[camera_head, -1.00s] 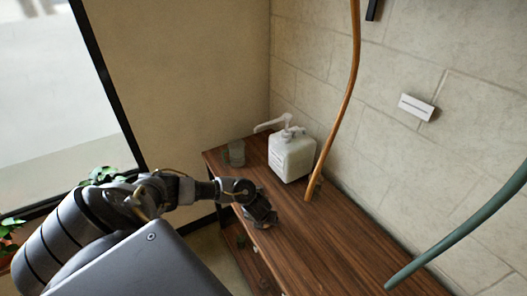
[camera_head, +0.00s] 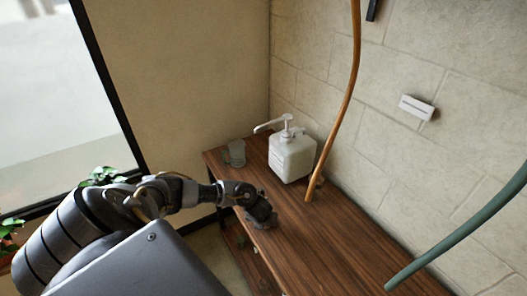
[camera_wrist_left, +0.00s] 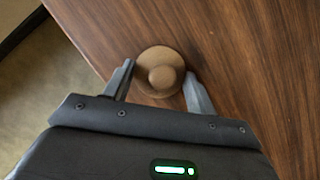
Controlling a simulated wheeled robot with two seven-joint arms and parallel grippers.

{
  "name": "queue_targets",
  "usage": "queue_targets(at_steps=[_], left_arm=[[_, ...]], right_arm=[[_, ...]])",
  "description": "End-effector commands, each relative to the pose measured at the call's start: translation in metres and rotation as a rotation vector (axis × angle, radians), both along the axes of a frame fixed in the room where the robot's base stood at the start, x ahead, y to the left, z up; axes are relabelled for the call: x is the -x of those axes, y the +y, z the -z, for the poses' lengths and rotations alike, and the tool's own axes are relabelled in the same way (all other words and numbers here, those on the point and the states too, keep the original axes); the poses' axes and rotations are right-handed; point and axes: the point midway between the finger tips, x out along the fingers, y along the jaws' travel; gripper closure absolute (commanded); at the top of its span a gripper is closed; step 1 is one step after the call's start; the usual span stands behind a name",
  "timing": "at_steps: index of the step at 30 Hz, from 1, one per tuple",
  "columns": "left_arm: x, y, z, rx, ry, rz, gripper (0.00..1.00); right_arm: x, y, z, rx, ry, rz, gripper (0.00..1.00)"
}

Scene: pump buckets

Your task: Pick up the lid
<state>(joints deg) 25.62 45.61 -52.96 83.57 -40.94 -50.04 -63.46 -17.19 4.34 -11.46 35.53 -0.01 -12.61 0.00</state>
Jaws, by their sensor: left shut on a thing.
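The lid (camera_wrist_left: 160,84) is a round brown disc with a rounded knob in its middle. In the left wrist view it lies between the two fingers of my left gripper (camera_wrist_left: 159,69), over the wooden tabletop near its edge. My left gripper is shut on the lid. In the head view my left gripper (camera_head: 263,216) is low at the table's front edge, and the lid cannot be made out there. My right gripper is not in view.
A white pump bottle (camera_head: 292,157) stands at the back of the wooden table (camera_head: 335,237), with a clear glass (camera_head: 236,153) to its left. The tabletop's right part is clear.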

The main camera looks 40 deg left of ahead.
Motion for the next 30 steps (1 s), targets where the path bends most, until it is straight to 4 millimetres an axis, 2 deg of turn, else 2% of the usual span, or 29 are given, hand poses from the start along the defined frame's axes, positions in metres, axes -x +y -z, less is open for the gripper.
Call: queue_targets(at_steps=[5,11,14,20,25,30], left_arm=[[-0.001,0.0,-0.007,0.002,-0.002,-0.001,0.65],[-0.001,0.001,-0.034,0.0,-0.004,0.001,0.65],[0.008,-0.014,-0.051,0.003,-0.003,0.005,0.65],[0.028,-0.044,-0.099,0.003,-0.005,0.006,0.65],[0.054,-0.082,-0.118,0.004,-0.001,0.008,0.65],[0.061,-0.094,-0.12,0.0,-0.006,0.011,0.65]], right_arm=[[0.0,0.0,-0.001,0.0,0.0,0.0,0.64],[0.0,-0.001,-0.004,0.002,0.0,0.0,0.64],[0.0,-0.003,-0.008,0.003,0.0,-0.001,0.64],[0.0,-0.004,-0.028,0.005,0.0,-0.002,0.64],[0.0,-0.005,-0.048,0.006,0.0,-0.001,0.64],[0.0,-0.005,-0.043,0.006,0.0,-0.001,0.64]])
